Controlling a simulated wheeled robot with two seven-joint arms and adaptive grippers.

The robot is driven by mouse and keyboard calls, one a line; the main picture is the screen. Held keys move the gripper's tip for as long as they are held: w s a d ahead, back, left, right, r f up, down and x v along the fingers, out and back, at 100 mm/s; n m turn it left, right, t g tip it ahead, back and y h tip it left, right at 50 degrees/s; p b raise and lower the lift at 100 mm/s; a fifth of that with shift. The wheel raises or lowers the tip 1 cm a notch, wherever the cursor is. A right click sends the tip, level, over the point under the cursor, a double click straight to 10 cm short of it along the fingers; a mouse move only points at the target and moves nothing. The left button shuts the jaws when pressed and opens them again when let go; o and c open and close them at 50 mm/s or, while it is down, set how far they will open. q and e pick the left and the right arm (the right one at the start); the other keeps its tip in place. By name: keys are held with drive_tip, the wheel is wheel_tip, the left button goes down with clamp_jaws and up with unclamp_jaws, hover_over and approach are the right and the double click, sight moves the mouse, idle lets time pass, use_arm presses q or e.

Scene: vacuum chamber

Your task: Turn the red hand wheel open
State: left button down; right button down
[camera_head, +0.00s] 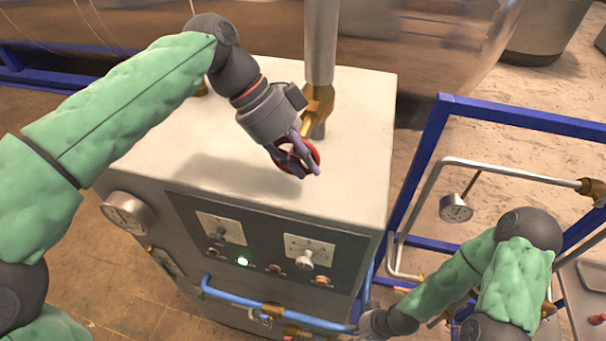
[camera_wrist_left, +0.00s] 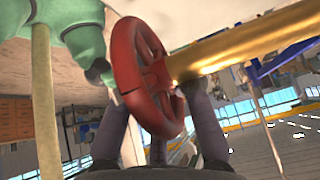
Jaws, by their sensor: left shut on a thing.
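The red hand wheel (camera_head: 313,151) sits at the end of a brass valve stem above the white top of the cabinet. It also shows large in the left wrist view (camera_wrist_left: 124,62), with the brass stem (camera_wrist_left: 245,45) running off to the right. My left gripper (camera_head: 295,163) is shut on the wheel, its fingers at the rim and partly hiding it. In the left wrist view the fingers (camera_wrist_left: 165,118) stand on both sides of the wheel's lower rim. My right gripper (camera_head: 368,324) is low at the bottom edge, by the cabinet's front corner; its fingers cannot be made out.
The cabinet (camera_head: 215,165) has a front panel with knobs and lamps, a pressure gauge (camera_head: 128,212) and a blue pipe (camera_head: 265,308). A grey vertical pipe (camera_head: 320,45) rises behind the wheel. A blue frame (camera_head: 500,112) and a second gauge (camera_head: 455,208) stand on the right.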

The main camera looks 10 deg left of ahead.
use_arm(q)
drive_tip(key=h+b, duration=0.3)
drive_tip(key=b, duration=0.2)
drive_tip(key=h+b, duration=0.3)
drive_tip(key=b, duration=0.3)
drive_tip(key=h+b, duration=0.2)
drive_tip(key=b, duration=0.3)
drive_tip(key=shift+a+r+h, duration=0.25)
drive_tip(key=shift+r+h, duration=0.05)
drive_tip(key=shift+h, duration=0.1)
drive_tip(key=shift+r+h+b, duration=0.3)
drive_tip(key=shift+h+b, duration=0.4)
drive_tip(key=shift+b, duration=0.75)
drive_tip(key=shift+r, duration=0.1)
drive_tip(key=c, duration=1.1)
unclamp_jaws()
drive_tip(key=shift+a, duration=0.1)
drive_tip(key=a, duration=1.2)
drive_tip(key=shift+w+r, duration=0.25)
drive_tip(key=shift+r, duration=0.2)
